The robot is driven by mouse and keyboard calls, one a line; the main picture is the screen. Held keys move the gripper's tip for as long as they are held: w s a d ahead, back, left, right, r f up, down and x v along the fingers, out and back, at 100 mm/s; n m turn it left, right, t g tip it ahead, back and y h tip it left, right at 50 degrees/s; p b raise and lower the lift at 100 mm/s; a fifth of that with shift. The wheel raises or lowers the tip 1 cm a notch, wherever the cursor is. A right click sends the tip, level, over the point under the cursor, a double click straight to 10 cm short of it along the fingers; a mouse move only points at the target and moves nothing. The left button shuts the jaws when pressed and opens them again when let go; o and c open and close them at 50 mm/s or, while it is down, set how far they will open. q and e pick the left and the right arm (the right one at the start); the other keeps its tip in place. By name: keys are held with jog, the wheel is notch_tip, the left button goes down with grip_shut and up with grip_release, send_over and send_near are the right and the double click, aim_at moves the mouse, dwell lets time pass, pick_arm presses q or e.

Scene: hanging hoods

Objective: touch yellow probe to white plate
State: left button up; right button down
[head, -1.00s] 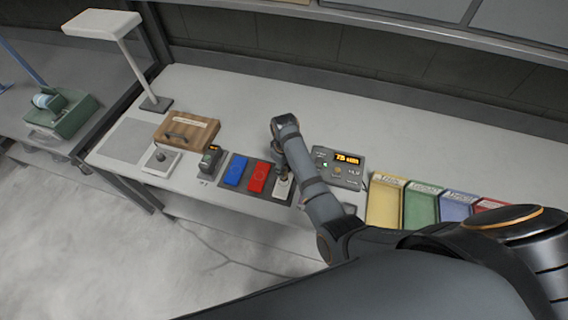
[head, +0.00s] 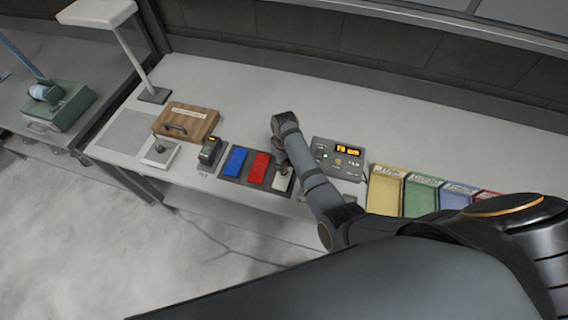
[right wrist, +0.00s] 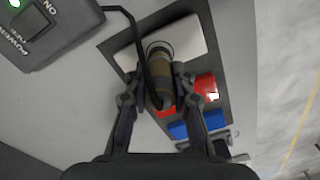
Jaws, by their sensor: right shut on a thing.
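The white plate (head: 281,182) is the right one in a row on a dark mat, beside red and blue plates; it also shows in the right wrist view (right wrist: 190,42). My right gripper (head: 284,164) is just above it. In the right wrist view my right gripper (right wrist: 160,85) is shut on the probe (right wrist: 159,68), a stubby cylinder with a dull yellow-brown band and a black cable. The probe's far end overlaps the white plate in that view; I cannot tell whether they touch. My left gripper is not in view.
The red plate (head: 257,168) and blue plate (head: 234,161) lie to the left. A meter box (head: 337,160) with a lit orange display stands to the right. Coloured trays (head: 385,190) are farther right. A wooden case (head: 186,122) and a lamp (head: 128,45) stand at left.

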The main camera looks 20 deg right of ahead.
jog(key=shift+f, duration=0.1)
jog(key=shift+f+b, duration=0.3)
jog(key=shift+f, duration=0.1)
dwell(0.4)
jog(key=shift+s+p, duration=0.1)
jog(key=shift+p, duration=0.2)
dwell(1.2)
jog(key=shift+r, duration=3.5)
